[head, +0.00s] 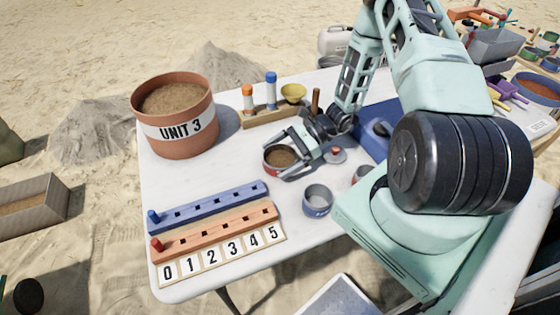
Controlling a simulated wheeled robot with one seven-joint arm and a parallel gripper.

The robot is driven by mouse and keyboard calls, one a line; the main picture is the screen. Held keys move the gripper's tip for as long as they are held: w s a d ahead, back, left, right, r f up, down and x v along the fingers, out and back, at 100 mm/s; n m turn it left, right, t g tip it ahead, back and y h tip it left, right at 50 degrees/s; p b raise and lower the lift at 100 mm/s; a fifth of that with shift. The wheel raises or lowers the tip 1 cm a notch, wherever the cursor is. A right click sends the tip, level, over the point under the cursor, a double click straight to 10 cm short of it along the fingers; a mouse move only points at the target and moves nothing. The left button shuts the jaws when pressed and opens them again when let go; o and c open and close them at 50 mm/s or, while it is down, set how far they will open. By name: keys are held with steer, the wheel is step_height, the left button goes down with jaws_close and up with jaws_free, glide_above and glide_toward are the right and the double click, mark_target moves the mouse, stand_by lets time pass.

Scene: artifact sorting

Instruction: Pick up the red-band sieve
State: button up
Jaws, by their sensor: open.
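The red-band sieve (269,165) is a small round cup with a red outer band and brown soil inside. It stands upright on the white table, right of the large pot. My gripper (279,160) reaches in from the upper right, low over the table. Its jaws are open, with one finger on the far side of the sieve and the other on the near side. I cannot tell whether either finger touches it. The near finger hides part of the sieve's right side.
A blue-band cup (318,201) stands nearby. The UNIT 3 pot (175,112) is left; a wooden rack (262,118) stands behind. Blue and orange peg strips (207,208) and a number strip (223,258) lie in front. A blue tray (375,148) is right.

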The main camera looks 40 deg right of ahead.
mark_target(280, 164)
steer(key=c, duration=0.8)
steer(key=shift+c, duration=0.2)
steer(key=shift+r, duration=0.1)
step_height(280, 164, up, 10)
